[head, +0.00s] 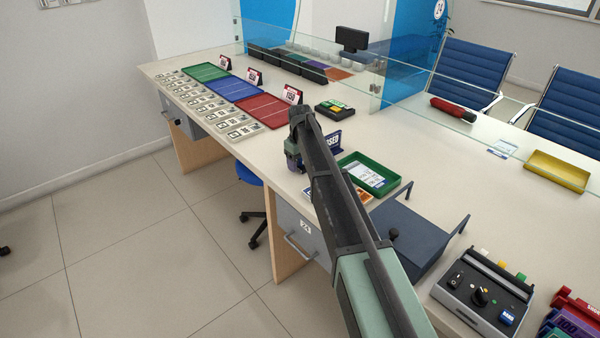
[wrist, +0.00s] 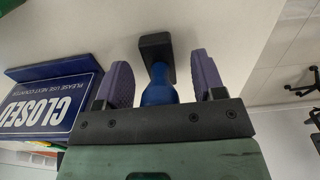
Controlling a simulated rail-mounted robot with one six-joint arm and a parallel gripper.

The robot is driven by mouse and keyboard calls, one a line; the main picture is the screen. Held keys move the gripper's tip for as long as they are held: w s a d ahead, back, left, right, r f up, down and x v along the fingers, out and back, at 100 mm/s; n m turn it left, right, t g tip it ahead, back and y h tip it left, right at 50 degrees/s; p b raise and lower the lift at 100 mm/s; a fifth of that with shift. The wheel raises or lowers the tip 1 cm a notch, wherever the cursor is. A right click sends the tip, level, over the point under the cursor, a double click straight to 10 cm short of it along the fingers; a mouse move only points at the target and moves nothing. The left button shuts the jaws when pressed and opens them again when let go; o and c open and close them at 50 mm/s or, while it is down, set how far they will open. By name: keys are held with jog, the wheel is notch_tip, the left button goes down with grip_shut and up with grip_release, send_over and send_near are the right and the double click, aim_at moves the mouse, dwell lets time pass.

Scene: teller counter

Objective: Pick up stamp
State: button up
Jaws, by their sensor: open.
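The stamp (wrist: 159,88) shows in the wrist view, with a blue handle and a dark rectangular base. It stands on the pale counter, its handle between my gripper's two purple finger pads. My gripper (wrist: 162,76) is open, with a visible gap on each side of the handle. In the head view my gripper (head: 292,152) is low over the counter's front edge, left of the closed sign. I cannot make out the stamp there; my arm and gripper hide that spot.
The blue CLOSED sign (wrist: 50,104) stands close to the left finger in the wrist view. In the head view a green tray (head: 388,186) with papers lies right of my arm. Red, blue and green mats, with the red mat (head: 262,110) nearest, lie to the left. A glass screen runs behind.

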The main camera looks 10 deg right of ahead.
jog(key=shift+r, duration=0.15)
jog(key=shift+c, duration=0.3)
jog(key=c, duration=1)
jog(key=shift+o, duration=0.2)
notch_tip(320, 180, up, 20)
jog(key=p, duration=2)
